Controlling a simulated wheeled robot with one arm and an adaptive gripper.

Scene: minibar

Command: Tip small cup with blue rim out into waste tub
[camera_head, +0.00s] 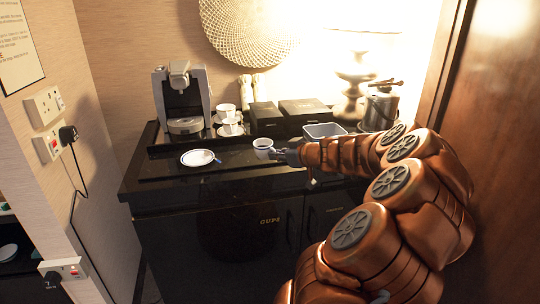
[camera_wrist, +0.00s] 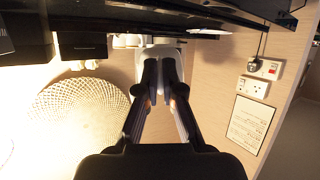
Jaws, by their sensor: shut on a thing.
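The small white cup with a blue rim (camera_head: 263,147) is near the counter's front edge in the head view, looking upright. My gripper (camera_head: 279,154) reaches in from the right and is shut on the cup's right side. Its fingers (camera_wrist: 159,64) also show in the wrist view, where I cannot clearly make out the cup. A grey, open-topped tub (camera_head: 325,130), which looks like the waste tub, stands behind and to the right of the cup, partly hidden by my arm. What is inside the cup cannot be told.
A white saucer (camera_head: 197,158) with a blue rim lies left of the cup. A coffee machine (camera_head: 183,100), stacked cups (camera_head: 228,118) and black boxes (camera_head: 303,112) stand behind. An ice bucket (camera_head: 380,108) and lamp (camera_head: 357,75) are at right.

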